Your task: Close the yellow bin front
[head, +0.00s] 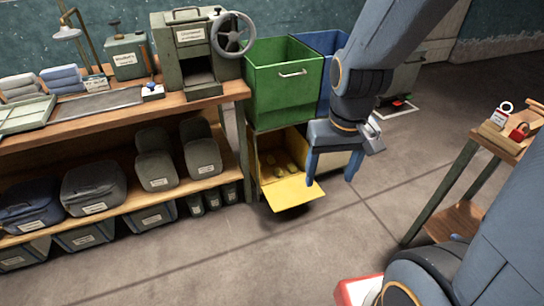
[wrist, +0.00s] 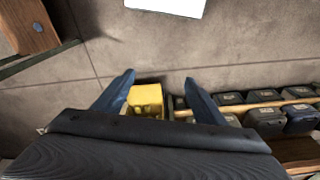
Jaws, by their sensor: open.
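The yellow bin (head: 263,150) stands low under the green bin, beside the workbench. Its front (head: 293,193) is tipped down and outward, leaving the bin open, with several yellowish items (head: 275,166) inside. My gripper (head: 331,181) is open and empty, fingers pointing down, to the right of the bin front in the head view. The left finger overlaps the front's right edge there; I cannot tell whether it touches. In the wrist view the yellow bin (wrist: 146,98) shows between the open fingers (wrist: 160,77), its lower part hidden by my gripper.
A green bin (head: 275,95) and a blue bin (head: 325,45) sit above. The workbench (head: 125,105) with dark containers on its lower shelf is to the left. A wooden stand (head: 465,215) is to the right. The floor (head: 240,250) in front of the yellow bin is clear.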

